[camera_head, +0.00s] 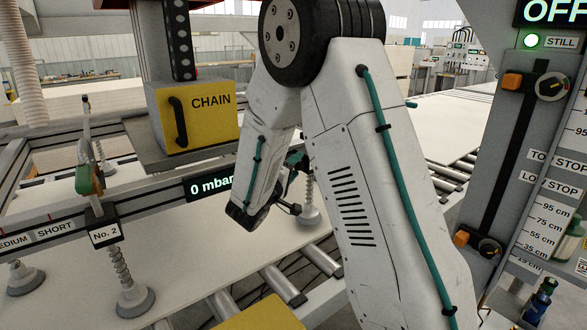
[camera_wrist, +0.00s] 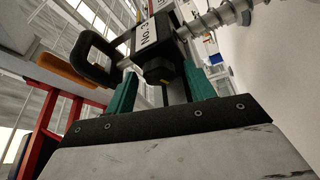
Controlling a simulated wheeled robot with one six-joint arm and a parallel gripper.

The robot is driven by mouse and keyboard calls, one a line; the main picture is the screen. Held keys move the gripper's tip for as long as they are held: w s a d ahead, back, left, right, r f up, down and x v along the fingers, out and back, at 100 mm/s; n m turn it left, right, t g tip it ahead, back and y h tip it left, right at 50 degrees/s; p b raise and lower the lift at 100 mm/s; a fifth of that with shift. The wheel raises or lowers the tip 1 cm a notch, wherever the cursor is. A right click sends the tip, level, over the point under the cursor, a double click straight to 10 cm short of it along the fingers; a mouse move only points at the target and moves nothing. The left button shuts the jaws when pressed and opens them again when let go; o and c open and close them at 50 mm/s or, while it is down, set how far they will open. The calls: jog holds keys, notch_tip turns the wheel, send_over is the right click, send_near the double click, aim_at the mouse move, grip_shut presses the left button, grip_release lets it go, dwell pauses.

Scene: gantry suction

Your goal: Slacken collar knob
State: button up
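A black collar knob (camera_wrist: 158,70) faces me in the wrist view, under a white "No. 3" tag (camera_wrist: 147,34). My gripper (camera_wrist: 160,72) has its two green fingers apart, one on each side of the knob. Whether either finger touches the knob I cannot tell. A threaded, spring-wound stem (camera_wrist: 210,20) stands beside the collar. In the head view my gripper (camera_head: 296,160) is mostly behind my arm, close to a suction cup (camera_head: 309,216); the knob is hidden there.
A black loop handle (camera_wrist: 92,52) lies left of the knob. Another suction cup (camera_head: 136,300) hangs under the "No. 2" tag (camera_head: 105,236). The yellow "CHAIN" box (camera_head: 195,115) is behind; a control post (camera_head: 520,130) stands right. A pale sheet (camera_head: 190,240) lies over rollers.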

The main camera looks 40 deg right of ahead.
jog(key=r+v, duration=0.1)
jog(key=v, duration=0.6)
jog(key=shift+s+a+f, duration=0.15)
jog(key=shift+a+f, duration=0.2)
jog(key=shift+f, duration=0.15)
dwell(0.3)
